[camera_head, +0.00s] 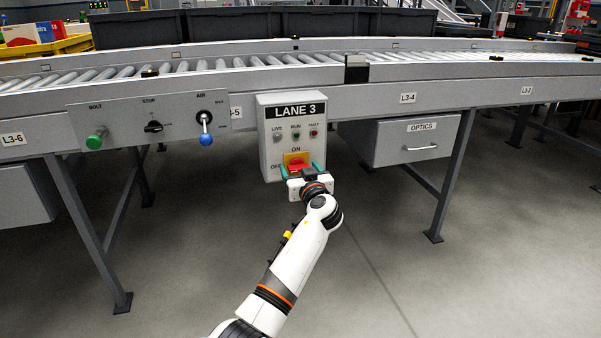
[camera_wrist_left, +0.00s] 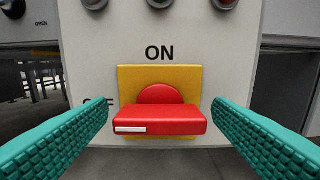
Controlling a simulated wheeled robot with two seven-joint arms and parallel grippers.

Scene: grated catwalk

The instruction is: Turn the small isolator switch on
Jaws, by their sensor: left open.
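The small isolator switch has a red handle (camera_wrist_left: 165,119) on a yellow plate (camera_wrist_left: 132,78), low on the grey LANE 3 box (camera_head: 265,125). The handle (camera_head: 298,164) lies level, its white mark at the left end, on the OFF side. ON is printed above the plate. In the left wrist view the OFF label is partly hidden by a finger. My left gripper (camera_head: 301,171) is open in front of the switch, with one teal finger to each side of the handle. In the wrist view gaps show between both fingers and the handle. My right gripper is not in view.
LIVE, RUN and FAULT lamps (camera_head: 296,134) sit above the switch. A panel (camera_head: 175,118) to the left carries a green BOLT knob (camera_head: 96,138), a black STOP knob (camera_head: 153,127) and a blue-tipped AIR lever (camera_head: 206,130). An OPTICS drawer (camera_head: 415,145) hangs to the right.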

